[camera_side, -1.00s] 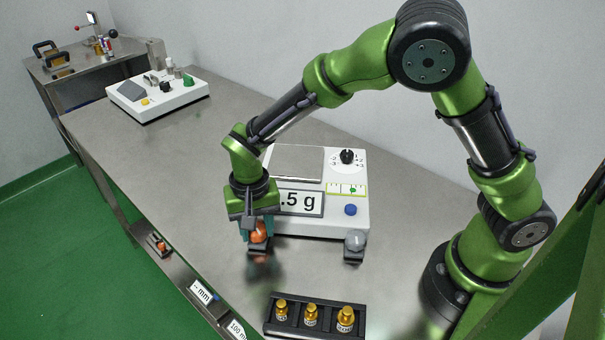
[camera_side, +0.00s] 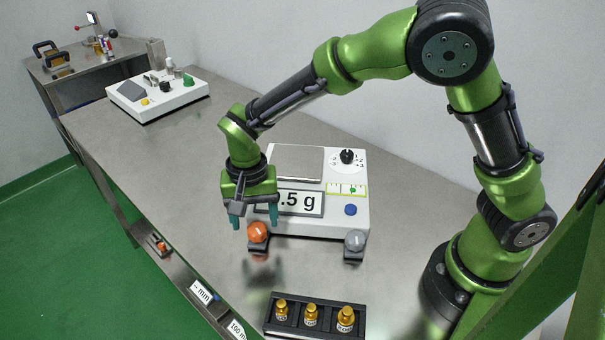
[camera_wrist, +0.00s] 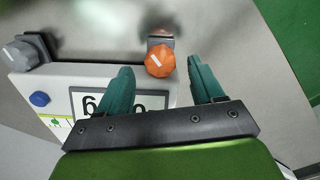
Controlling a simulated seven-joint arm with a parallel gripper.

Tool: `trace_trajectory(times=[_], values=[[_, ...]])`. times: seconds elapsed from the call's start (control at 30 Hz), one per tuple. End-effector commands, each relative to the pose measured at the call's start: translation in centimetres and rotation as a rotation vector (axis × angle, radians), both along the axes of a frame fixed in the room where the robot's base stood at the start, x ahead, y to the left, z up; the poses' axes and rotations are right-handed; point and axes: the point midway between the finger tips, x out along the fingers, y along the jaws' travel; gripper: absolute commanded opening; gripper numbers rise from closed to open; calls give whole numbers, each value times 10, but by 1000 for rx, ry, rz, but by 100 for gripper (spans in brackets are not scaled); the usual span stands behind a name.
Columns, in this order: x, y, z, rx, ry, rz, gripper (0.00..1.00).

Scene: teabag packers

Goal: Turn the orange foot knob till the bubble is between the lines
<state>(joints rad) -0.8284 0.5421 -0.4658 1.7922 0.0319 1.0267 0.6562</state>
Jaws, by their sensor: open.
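The orange foot knob (camera_side: 257,232) sits at the front left foot of the white scale (camera_side: 320,230). In the wrist view the orange knob (camera_wrist: 160,60) shows a white mark on its face. My gripper (camera_side: 253,222) is open and empty, just above the knob; in the wrist view its teal fingers (camera_wrist: 158,78) stand apart, with the knob ahead of the gap between them. The level window (camera_side: 347,189) on the scale has black lines and a green bubble (camera_side: 353,189). The bubble's exact place between the lines is too small to tell.
A grey foot knob (camera_side: 355,239) is at the scale's front right. A black rack (camera_side: 268,328) with amber bottles stands in front. A blue button (camera_side: 351,210) and a black dial (camera_side: 347,156) are on the scale. Bare table lies left of my gripper.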

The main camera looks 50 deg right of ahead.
Motion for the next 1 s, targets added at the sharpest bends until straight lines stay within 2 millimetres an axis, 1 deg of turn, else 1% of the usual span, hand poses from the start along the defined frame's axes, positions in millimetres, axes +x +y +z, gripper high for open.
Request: trace_trajectory(times=[0.03, 0.1, 0.67, 0.77, 0.8, 1.0], values=[[1, 1, 12, 3, -4, 1, 67], [0, 1, 26, 3, -4, 1, 67], [0, 0, 138, 2, -4, 1, 67], [0, -2, 139, 1, 2, -4, 67], [0, -2, 128, -3, 5, -1, 67], [-1, -1, 86, -5, 5, 0, 67]])
